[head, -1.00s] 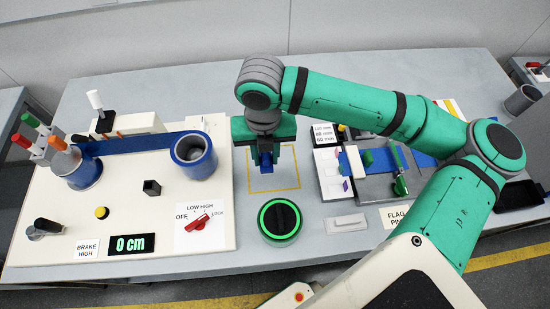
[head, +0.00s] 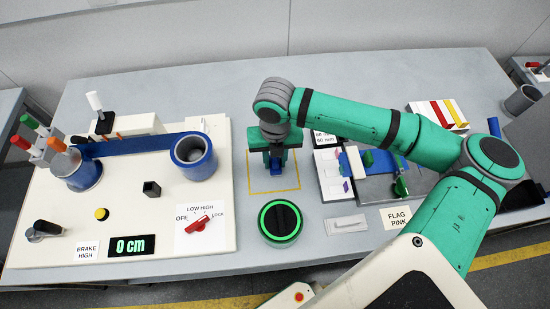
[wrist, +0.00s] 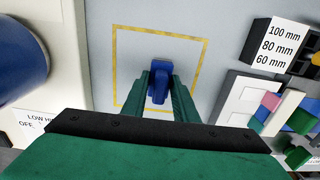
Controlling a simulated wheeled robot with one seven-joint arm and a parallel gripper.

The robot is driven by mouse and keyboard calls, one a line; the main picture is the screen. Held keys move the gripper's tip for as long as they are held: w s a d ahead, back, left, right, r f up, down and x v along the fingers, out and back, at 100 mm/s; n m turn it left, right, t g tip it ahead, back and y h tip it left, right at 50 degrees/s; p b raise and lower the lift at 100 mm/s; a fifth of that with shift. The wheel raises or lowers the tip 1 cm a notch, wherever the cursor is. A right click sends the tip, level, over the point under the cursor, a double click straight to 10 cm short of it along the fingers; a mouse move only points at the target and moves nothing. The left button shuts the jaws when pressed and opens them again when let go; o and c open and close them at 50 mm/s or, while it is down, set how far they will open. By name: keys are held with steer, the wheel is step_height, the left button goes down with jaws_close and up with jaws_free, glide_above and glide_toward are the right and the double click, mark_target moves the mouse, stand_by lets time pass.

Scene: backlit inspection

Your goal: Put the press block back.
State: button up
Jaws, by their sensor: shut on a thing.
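The blue press block (wrist: 158,68) is held between the green fingertips of my gripper (wrist: 161,88) in the wrist view. In the head view my gripper (head: 275,162) is over the yellow square outline (head: 262,192) on the grey table, and only a little of the blue block shows below it. In the wrist view the yellow outline (wrist: 121,75) surrounds the block, which appears inside it, towards the middle. I cannot tell whether the block touches the table or hangs just above it.
A grey fixture and the size-label box (wrist: 284,46) stand close on the right.

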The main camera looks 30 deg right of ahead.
steer(key=o, duration=1)
steer(key=shift+f, duration=0.1)
steer(key=shift+c, duration=0.2)
steer(key=shift+r, duration=0.45)
step_height(320, 180, up, 11)
steer(key=shift+r, duration=0.2)
